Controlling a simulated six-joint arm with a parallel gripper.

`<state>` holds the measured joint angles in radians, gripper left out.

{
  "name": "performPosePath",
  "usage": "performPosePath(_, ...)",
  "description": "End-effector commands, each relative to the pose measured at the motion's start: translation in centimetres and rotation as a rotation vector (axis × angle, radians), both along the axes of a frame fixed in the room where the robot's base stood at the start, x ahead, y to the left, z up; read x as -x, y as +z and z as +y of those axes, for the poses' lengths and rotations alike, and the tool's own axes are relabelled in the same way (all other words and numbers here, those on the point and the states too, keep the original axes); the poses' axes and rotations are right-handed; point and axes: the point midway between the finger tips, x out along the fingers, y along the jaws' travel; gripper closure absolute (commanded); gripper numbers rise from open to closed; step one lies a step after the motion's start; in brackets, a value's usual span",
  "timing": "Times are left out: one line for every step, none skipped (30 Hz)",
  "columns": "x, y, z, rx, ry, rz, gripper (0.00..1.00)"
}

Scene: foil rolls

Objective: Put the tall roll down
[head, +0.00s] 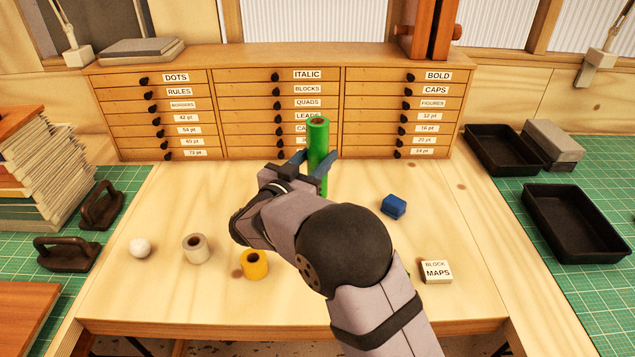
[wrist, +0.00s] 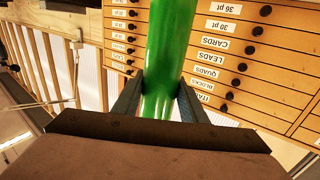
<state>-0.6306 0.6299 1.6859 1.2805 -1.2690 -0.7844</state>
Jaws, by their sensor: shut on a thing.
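The tall roll is a green foil tube (head: 318,135) with a brown core at its top. It stands upright between the jaws of my gripper (head: 318,160), near the back of the wooden table. In the wrist view the green roll (wrist: 168,50) shows between the two fingers of my gripper (wrist: 160,95), which are shut on it. The roll's lower end is hidden behind my arm, so I cannot tell whether it touches the table.
A yellow roll (head: 255,265), a grey roll (head: 196,249) and a white ball (head: 140,247) stand at front left. A blue block (head: 393,206) and a labelled block (head: 436,271) lie right. Drawers (head: 270,100) close the back. Black trays (head: 575,225) sit far right.

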Motion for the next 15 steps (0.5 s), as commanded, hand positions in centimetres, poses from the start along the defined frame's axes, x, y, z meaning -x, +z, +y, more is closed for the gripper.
performPosePath(0.0, -0.5, 0.0, 0.002, 0.000, -0.001, 0.97)
performPosePath(0.0, -0.9, 0.0, 0.002, 0.001, -0.001, 0.97)
performPosePath(0.0, -1.3, 0.0, 0.001, 0.001, -0.002, 0.97)
performPosePath(0.0, -1.5, 0.0, 0.001, 0.001, -0.003, 0.97)
performPosePath(0.0, -1.7, 0.0, 0.001, 0.001, -0.003, 0.97)
performPosePath(0.0, -1.9, 0.0, 0.000, 0.001, -0.004, 0.97)
performPosePath(0.0, -2.0, 0.0, -0.001, 0.001, -0.005, 0.97)
performPosePath(0.0, -2.1, 0.0, -0.001, 0.001, -0.005, 0.97)
performPosePath(0.0, -2.1, 0.0, -0.001, 0.001, -0.006, 0.97)
performPosePath(0.0, -2.1, 0.0, -0.001, 0.001, -0.006, 0.97)
performPosePath(0.0, -2.2, 0.0, -0.001, 0.001, -0.005, 0.97)
performPosePath(0.0, -2.4, 0.0, -0.001, 0.001, -0.005, 0.97)
performPosePath(0.0, -2.6, 0.0, 0.000, 0.001, -0.004, 0.97)
performPosePath(0.0, -2.8, 0.1, 0.001, 0.001, -0.004, 0.97)
performPosePath(0.0, -3.2, 0.0, 0.002, 0.001, -0.003, 0.97)
